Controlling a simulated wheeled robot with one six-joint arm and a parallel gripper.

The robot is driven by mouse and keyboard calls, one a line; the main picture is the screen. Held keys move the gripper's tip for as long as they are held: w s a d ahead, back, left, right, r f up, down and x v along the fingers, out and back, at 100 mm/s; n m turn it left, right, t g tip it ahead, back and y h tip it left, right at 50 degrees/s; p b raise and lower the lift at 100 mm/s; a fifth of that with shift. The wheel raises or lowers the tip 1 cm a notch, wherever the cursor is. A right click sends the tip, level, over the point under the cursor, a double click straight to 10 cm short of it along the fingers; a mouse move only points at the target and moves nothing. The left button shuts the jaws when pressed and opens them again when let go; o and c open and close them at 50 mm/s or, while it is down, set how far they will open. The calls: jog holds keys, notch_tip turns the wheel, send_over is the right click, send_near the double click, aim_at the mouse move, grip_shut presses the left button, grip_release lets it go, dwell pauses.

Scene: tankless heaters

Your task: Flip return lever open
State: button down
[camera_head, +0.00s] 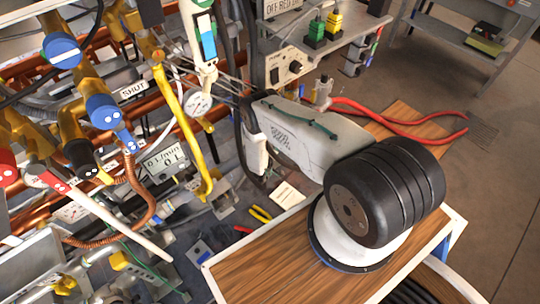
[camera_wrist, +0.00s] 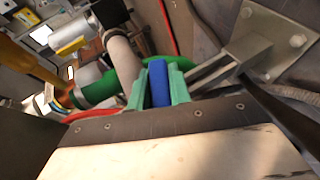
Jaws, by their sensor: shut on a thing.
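My gripper (camera_wrist: 158,84) shows in the wrist view with its two teal fingers closed on a narrow blue handle (camera_wrist: 158,78). The rest of that handle is hidden by the fingers and the dark gripper body. A green cylindrical part (camera_wrist: 95,88) and a pale pipe (camera_wrist: 120,58) are just to its left. In the head view my arm hides the fingertips, so I cannot tell where the held handle sits there. Blue round valve handles (camera_head: 62,50) and a second blue one (camera_head: 103,110) show at the left, with a "SHUT" tag (camera_head: 133,90) near them.
A metal bracket (camera_wrist: 262,42) is close on the right of my gripper. Copper pipes, a yellow bar (camera_head: 182,125), a pressure gauge (camera_head: 198,103) and a flow display (camera_head: 166,160) crowd the left. Open floor lies at right.

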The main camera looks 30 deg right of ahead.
jog(key=shift+d+r+n+t+h, duration=0.2)
jog(key=shift+r+n+t+h, duration=0.2)
jog(key=shift+r+h, duration=0.45)
jog(key=shift+d+r+n+t+h, duration=0.15)
jog(key=shift+r+n+t+h, duration=0.3)
jog(key=shift+h, duration=0.7)
jog(key=shift+r, duration=0.1)
jog(key=c, duration=1.3)
grip_release()
jog(key=shift+a, duration=0.15)
jog(key=shift+s+a, duration=0.15)
jog(key=shift+a, duration=0.15)
jog(key=v, duration=0.7)
